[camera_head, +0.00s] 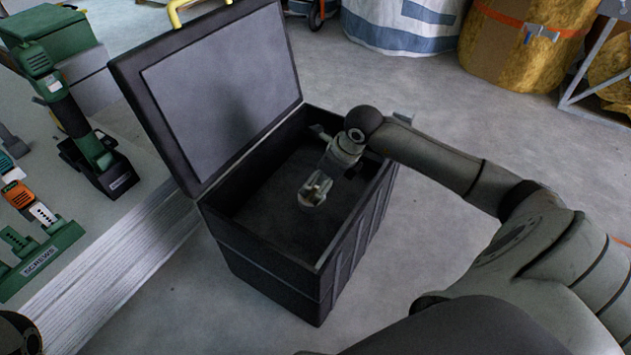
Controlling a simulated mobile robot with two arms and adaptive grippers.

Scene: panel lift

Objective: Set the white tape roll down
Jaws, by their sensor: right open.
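My right gripper (316,190) points down inside the open black case (262,269), over its dark floor. Its jaws are open. A pale, rounded patch shows at the fingertips, but it is too small to tell whether it is the white tape roll or part of the fingers. I cannot make out the tape roll clearly anywhere else. The case's lid (222,92) stands raised at its left and back. My left gripper is not in view.
A workbench (130,222) on the left holds a green and black power tool (75,115), a green holder (42,250) with tools and a green box (48,32). Large bags (400,22) and a yellow-brown sack (510,58) stand behind. Grey floor (455,105) around the case is clear.

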